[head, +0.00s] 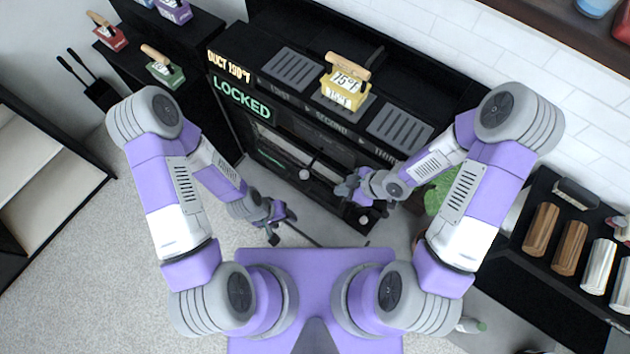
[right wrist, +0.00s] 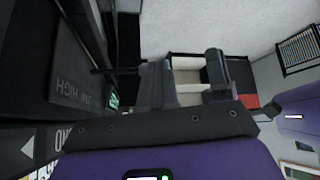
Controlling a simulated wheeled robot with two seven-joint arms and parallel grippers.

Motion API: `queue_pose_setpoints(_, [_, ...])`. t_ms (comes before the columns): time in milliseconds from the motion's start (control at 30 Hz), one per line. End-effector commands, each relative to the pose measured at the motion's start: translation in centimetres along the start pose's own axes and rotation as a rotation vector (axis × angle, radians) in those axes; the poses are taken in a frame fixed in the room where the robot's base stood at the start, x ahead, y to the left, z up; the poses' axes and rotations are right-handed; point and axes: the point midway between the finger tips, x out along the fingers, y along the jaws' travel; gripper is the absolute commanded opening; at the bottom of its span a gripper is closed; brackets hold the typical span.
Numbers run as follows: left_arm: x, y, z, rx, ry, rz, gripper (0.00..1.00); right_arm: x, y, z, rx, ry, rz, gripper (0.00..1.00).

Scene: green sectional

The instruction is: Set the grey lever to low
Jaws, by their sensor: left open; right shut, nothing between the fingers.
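In the head view a black cabinet (head: 262,135) with a lit LOCKED sign stands ahead of me. A small pale round knob (head: 304,174) on a thin dark rod sticks out from its front; I cannot tell whether this is the grey lever. A second pale knob (head: 364,220) shows lower, close to my right gripper (head: 347,187). My right gripper is shut and empty, near the cabinet front. In the right wrist view a dark panel (right wrist: 75,85) reads LOW and HIGH, left of the right gripper (right wrist: 187,80). My left gripper (head: 283,222) is open and empty, in front of the cabinet.
A green block (head: 165,72) and a red block (head: 110,37) stand at the upper left. Several cylinders (head: 569,248) stand at the right. Open carpet (head: 110,270) lies at the left.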

Motion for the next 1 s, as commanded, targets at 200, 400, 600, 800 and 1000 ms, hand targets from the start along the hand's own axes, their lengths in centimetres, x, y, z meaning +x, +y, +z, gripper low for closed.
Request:
queue_pose_setpoints(200, [1.3, -0.5, -0.1, 0.000, 0.001, 0.000, 0.57, -1.0, 0.6, -0.4, -0.550, 0.045, -0.017, 0.00])
queue_pose_setpoints(400, [1.7, -0.6, -0.1, 0.000, 0.001, 0.000, 0.57, -1.3, 0.6, -0.4, -0.746, 0.055, -0.027, 0.00])
queue_pose_setpoints(600, [3.1, -1.1, -0.2, 0.000, 0.001, 0.000, 0.57, 0.5, 0.5, -0.3, -0.762, 0.057, -0.030, 0.00])
queue_pose_setpoints(800, [5.4, -2.0, -0.3, 0.000, 0.001, 0.000, 0.57, 3.6, 0.3, -0.3, -0.760, 0.057, -0.031, 0.00])
queue_pose_setpoints(1000, [7.7, -2.9, -0.4, 0.000, 0.001, 0.000, 0.57, 6.9, 0.1, -0.5, -0.759, 0.057, -0.032, 0.00])
